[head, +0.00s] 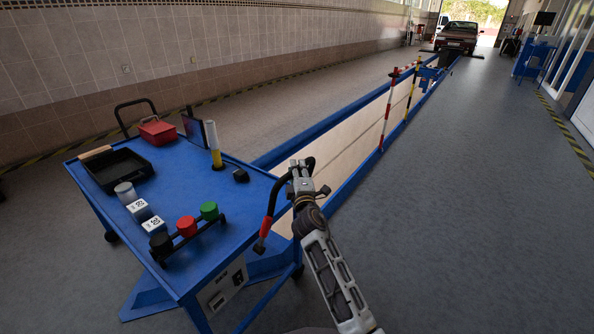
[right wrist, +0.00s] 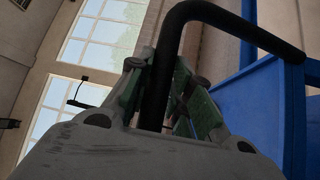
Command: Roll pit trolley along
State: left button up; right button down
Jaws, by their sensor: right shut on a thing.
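The pit trolley is a blue wheeled cart (head: 204,180) at the left front, standing over the near end of the inspection pit. It has a black push handle (head: 275,194) at its right end and another black handle (head: 134,104) at its far left. My right gripper (head: 303,172) is at the right-end handle. In the right wrist view the gripper fingers (right wrist: 160,95) are closed around the black handle bar (right wrist: 163,58). The blue cart side also shows in the right wrist view (right wrist: 250,100). My left gripper is not in view.
On the cart top are a black tray (head: 117,170), a red box (head: 157,131), a yellow-white cylinder (head: 214,145), and red and green knobs. Grey floor lies clear at right.

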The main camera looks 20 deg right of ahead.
jog(key=shift+s, duration=0.1)
dwell(0.3)
jog(key=c, duration=1.3)
grip_release()
jog(key=shift+r, duration=0.15)
